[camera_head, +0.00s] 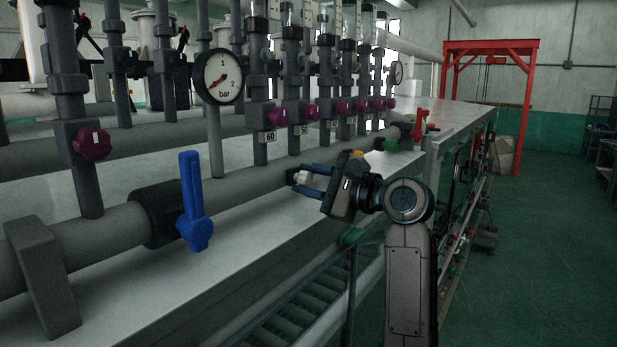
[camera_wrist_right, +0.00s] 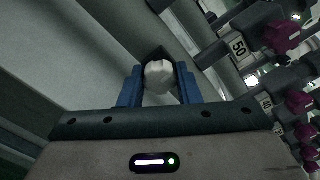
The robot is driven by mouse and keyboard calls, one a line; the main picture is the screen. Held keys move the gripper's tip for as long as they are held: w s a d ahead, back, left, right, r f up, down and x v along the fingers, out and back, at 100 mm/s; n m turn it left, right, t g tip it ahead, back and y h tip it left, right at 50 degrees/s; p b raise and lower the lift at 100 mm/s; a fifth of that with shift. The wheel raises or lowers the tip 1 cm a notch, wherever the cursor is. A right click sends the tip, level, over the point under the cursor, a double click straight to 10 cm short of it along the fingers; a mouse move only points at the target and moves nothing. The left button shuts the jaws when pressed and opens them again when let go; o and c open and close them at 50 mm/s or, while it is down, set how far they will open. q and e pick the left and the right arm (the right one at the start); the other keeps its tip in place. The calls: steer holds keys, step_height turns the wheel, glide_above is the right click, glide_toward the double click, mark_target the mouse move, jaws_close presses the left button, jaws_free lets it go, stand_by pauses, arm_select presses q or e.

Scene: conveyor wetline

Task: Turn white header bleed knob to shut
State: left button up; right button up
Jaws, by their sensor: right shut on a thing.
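The white header bleed knob (camera_wrist_right: 159,74) sits between the blue fingers of my right gripper (camera_wrist_right: 158,86) in the right wrist view. A dark fitting shows just behind the knob. In the head view my right gripper (camera_head: 308,184) reaches from the right to the grey header pipe (camera_head: 262,178), with its fingers around the white knob (camera_head: 303,178). The gripper is shut on the knob. The fingers hide part of the knob, and I cannot tell its turned position. My left gripper is not in view.
A blue lever valve (camera_head: 194,205) stands on the header at left. A pressure gauge (camera_head: 222,77) rises behind it. Several purple knobs (camera_head: 279,115) line the upright pipes. A red valve handle (camera_head: 419,124) and green knob (camera_head: 390,144) are farther right. A roller conveyor (camera_head: 290,318) runs below.

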steer(key=shift+f+m, duration=0.2)
steer(key=shift+m, duration=0.3)
steer(key=o, duration=1)
steer(key=shift+d, duration=0.1)
steer(key=shift+d+r, duration=0.1)
steer(key=b+v, duration=0.5)
steer(key=v, duration=0.6)
